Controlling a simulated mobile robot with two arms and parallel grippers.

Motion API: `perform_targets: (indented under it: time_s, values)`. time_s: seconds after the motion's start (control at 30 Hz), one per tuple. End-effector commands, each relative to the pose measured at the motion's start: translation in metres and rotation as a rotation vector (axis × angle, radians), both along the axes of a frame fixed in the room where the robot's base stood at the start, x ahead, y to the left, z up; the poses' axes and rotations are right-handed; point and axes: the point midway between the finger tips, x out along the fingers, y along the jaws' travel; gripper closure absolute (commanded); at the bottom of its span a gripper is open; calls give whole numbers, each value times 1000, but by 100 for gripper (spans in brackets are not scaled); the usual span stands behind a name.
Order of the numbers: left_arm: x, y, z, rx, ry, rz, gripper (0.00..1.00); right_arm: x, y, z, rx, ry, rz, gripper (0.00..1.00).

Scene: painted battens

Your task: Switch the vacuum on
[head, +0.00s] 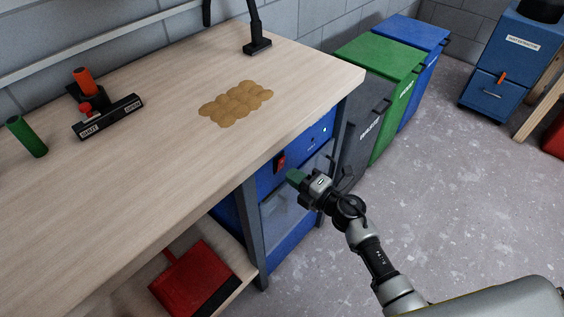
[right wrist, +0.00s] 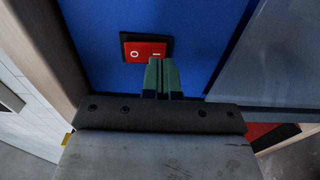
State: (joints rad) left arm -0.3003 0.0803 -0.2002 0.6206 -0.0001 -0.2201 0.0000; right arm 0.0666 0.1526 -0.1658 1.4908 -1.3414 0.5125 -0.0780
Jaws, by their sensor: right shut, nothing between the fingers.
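The vacuum (head: 263,184) is a blue unit under the workbench, with a clear-looking front below its blue panel. A red rocker switch (head: 280,162) in a black frame sits on that panel. In the right wrist view the rocker (right wrist: 134,50) shows a white O at its left and a white bar at its right. My right gripper (head: 293,177) is shut and empty, its green fingertips (right wrist: 161,63) just below the bar end. I cannot tell whether they touch the switch. My left gripper is not in view.
The workbench top (head: 150,150) carries a sawdust-coloured pile (head: 236,103), a black labelled holder (head: 108,117) and a green cylinder (head: 27,137). A red dustpan (head: 195,280) lies on the shelf below. Grey, green (head: 385,57) and blue bins stand beyond.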

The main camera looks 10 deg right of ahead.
Motion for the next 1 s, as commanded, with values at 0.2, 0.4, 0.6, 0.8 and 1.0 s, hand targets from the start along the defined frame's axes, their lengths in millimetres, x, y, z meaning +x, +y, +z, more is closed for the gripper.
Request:
perform_targets:
  time_s: [0.2, 0.4, 0.6, 0.8, 1.0]
  values:
    - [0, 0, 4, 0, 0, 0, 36, -15, -11, 0, 0, 1, 0, 100]
    - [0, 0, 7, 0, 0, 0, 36, -27, -21, 0, 0, 2, -1, 100]
    - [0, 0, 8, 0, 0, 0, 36, -37, -29, 0, -1, 1, 0, 100]
    - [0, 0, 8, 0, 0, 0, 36, -38, -30, 0, 0, 0, 0, 100]
    - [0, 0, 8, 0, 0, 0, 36, -38, -30, 0, 0, 0, 0, 100]
